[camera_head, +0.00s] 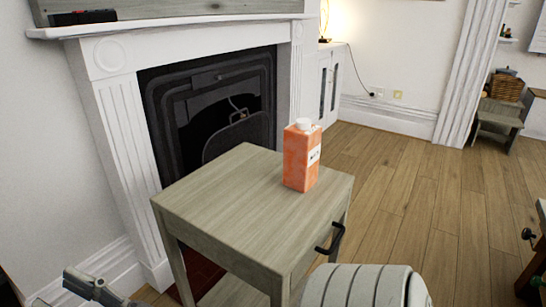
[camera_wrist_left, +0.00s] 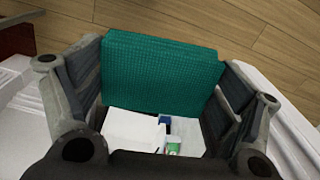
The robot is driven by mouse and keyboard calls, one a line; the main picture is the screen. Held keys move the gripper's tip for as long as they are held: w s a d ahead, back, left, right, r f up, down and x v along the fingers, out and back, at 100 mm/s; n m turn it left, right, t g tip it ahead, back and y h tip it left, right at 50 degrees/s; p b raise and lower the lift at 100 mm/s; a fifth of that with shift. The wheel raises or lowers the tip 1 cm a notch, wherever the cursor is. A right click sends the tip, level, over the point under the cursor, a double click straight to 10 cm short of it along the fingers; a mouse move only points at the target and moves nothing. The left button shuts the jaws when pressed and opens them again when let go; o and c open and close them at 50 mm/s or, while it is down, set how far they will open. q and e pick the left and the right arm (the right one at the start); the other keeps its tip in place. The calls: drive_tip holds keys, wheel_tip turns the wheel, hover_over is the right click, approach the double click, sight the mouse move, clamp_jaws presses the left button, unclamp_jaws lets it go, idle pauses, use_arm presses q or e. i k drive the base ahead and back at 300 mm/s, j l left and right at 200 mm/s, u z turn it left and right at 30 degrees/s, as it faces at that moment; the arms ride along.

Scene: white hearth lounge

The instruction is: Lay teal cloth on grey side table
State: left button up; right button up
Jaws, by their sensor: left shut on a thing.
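The teal cloth (camera_wrist_left: 165,68) shows in the left wrist view as a flat, folded-looking textured piece between the fingers of my left gripper (camera_wrist_left: 160,88). The gripper is shut on it. The cloth is not visible in the head view. The grey side table (camera_head: 240,215) stands in the middle of the head view, in front of the fireplace, with a wood-grain top and a dark handle on its front. A grey part of my left arm shows at the bottom left of the head view, left of the table. My right gripper is not in view.
An orange carton (camera_head: 302,158) with a white cap stands upright near the table top's far right corner; the rest of the top is bare. The white fireplace (camera_head: 125,125) is close behind. White box-like shapes (camera_wrist_left: 132,128) and a small green item (camera_wrist_left: 173,147) show below the cloth.

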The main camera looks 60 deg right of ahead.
sight(259, 220)
drive_tip(key=k+z, duration=0.15)
drive_tip(key=z, duration=0.25)
drive_tip(key=k+z, duration=0.1)
drive_tip(key=z, duration=0.3)
drive_tip(key=k+l+z, duration=0.1)
drive_tip(key=z, duration=0.3)
